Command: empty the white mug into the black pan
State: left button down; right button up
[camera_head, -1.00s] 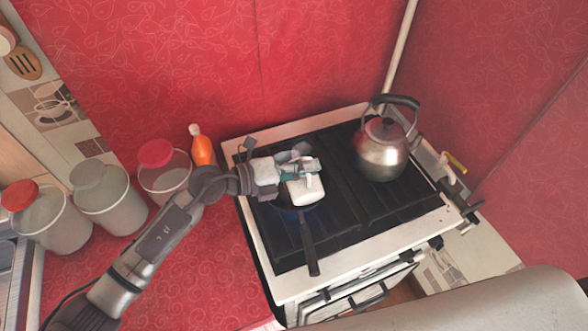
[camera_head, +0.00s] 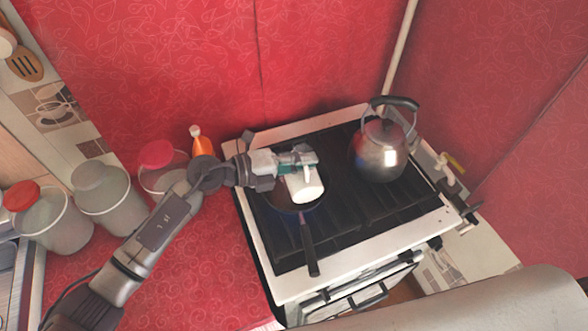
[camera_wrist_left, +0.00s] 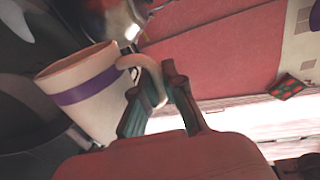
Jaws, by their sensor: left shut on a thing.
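My left gripper (camera_head: 297,160) is over the left side of the stove, shut on the handle of the white mug (camera_head: 305,186). In the left wrist view the mug (camera_wrist_left: 88,90) shows a purple band, and its handle is between the fingers of my gripper (camera_wrist_left: 160,100). The mug is tilted and hangs above the black pan (camera_head: 291,203). The pan sits on the left burner, with its handle pointing to the front; the mug and gripper hide part of it. What is inside the mug or pan cannot be seen. My right gripper is not in view.
A steel kettle (camera_head: 381,150) stands on the stove (camera_head: 350,225) to the right of the pan. An orange bottle (camera_head: 201,142) and several lidded canisters stand on the red counter (camera_head: 205,262) to the left. The stove's front right is clear.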

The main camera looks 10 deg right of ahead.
pick_arm(q)
jog(key=shift+w+r+n+g+p, duration=0.15)
jog(key=shift+w+r+n+p, duration=0.1)
jog(key=shift+w+n+p, duration=0.2)
jog(key=shift+w+r+n+g+p, duration=0.15)
jog(key=shift+w+r+n+p, duration=0.15)
jog(key=shift+w, duration=0.2)
dwell(0.5)
